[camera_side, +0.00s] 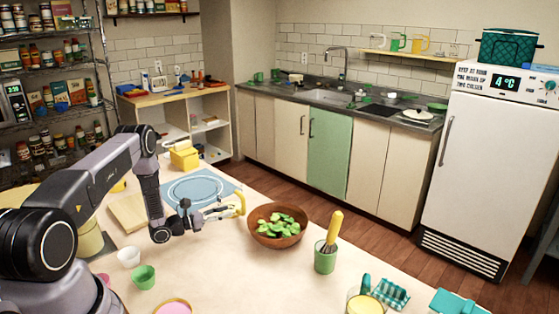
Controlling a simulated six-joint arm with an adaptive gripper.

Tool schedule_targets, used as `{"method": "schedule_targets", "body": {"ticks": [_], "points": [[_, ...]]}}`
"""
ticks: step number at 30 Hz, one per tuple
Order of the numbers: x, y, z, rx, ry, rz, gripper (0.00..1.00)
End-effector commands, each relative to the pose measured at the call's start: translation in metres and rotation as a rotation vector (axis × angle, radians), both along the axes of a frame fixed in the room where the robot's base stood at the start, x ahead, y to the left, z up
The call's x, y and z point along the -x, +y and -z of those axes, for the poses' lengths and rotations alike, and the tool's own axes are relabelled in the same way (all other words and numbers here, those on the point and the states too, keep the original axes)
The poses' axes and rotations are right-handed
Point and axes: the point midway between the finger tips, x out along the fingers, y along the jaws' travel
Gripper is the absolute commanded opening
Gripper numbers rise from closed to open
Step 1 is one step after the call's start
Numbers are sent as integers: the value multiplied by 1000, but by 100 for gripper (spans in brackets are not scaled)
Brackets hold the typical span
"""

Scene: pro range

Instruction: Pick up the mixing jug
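My gripper (218,211) is low over the middle of the table, left of the wooden bowl. A yellow handle-like loop (241,203) shows right at its fingertips. A pale, perhaps clear, body seems to lie beside this loop, but it is too small and overlapped by the fingers to make out. I cannot tell for sure whether this is the mixing jug, or whether the fingers are closed on it. A vessel with yellow contents (364,304) stands at the bottom edge of the picture, partly cut off.
A wooden bowl of green pieces (253,232) is right of my gripper. A green cup (325,262) holds a yellow-handled tool. A blue mat (222,181) and wooden board (128,213) lie behind and left. Small white (129,257) and green (144,277) cups stand in front.

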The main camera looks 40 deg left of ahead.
Motion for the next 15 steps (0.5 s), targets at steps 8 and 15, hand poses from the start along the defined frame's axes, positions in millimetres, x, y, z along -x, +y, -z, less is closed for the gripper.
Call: {"method": "schedule_targets", "body": {"ticks": [8,15], "points": [[-35,-10,4,-4,-2,7,30],[-64,-17,7,-2,0,7,30]]}}
